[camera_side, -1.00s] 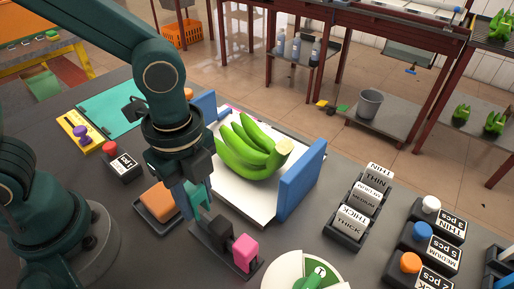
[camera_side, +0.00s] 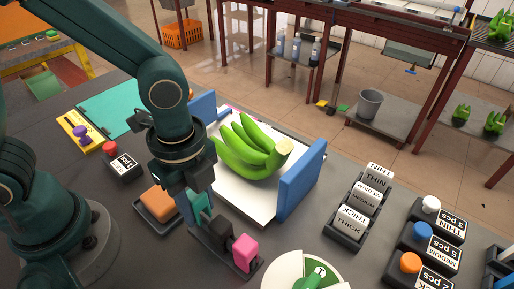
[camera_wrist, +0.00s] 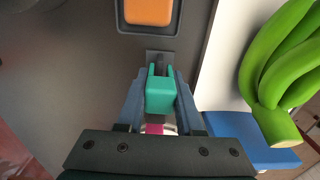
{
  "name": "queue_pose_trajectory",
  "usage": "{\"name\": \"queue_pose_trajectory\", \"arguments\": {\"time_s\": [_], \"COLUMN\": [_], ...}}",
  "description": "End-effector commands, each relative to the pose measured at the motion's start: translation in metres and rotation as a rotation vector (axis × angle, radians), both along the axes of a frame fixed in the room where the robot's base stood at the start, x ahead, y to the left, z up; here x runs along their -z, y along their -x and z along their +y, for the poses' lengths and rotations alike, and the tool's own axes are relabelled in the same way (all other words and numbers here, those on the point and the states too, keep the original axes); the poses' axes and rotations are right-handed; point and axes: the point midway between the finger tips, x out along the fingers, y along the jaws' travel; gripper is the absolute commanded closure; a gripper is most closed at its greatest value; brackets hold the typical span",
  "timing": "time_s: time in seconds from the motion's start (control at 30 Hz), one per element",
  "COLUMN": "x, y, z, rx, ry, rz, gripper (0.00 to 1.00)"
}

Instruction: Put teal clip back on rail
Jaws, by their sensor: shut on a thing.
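The teal clip (camera_side: 200,206) is between the blue fingers of my gripper (camera_side: 193,212), low over the left end of the dark rail (camera_side: 215,252). In the wrist view, my gripper (camera_wrist: 160,100) is shut on the teal clip (camera_wrist: 160,93), with one finger on each side. The grey end of the rail (camera_wrist: 158,57) shows just beyond the clip. A black clip (camera_side: 220,231) and a pink clip (camera_side: 245,252) stand on the rail to the right. A bit of pink (camera_wrist: 154,129) shows under my gripper. I cannot tell whether the teal clip touches the rail.
An orange pad in a dark holder (camera_side: 158,204) lies left of the rail. Green bananas (camera_side: 250,148) lie on a white board behind it, with a blue upright block (camera_side: 302,180) at the board's right. A round white dish (camera_side: 300,272) stands at the front right.

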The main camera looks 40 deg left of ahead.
Motion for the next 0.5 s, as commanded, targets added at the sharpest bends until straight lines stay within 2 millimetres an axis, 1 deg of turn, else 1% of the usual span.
{"name": "queue_pose_trajectory", "arguments": {"time_s": [0.5], "x": [0.015], "y": [0.001], "z": [0.001], "rx": [0.000], "ry": [-0.001], "rz": [0.002], "gripper": [1.00]}}
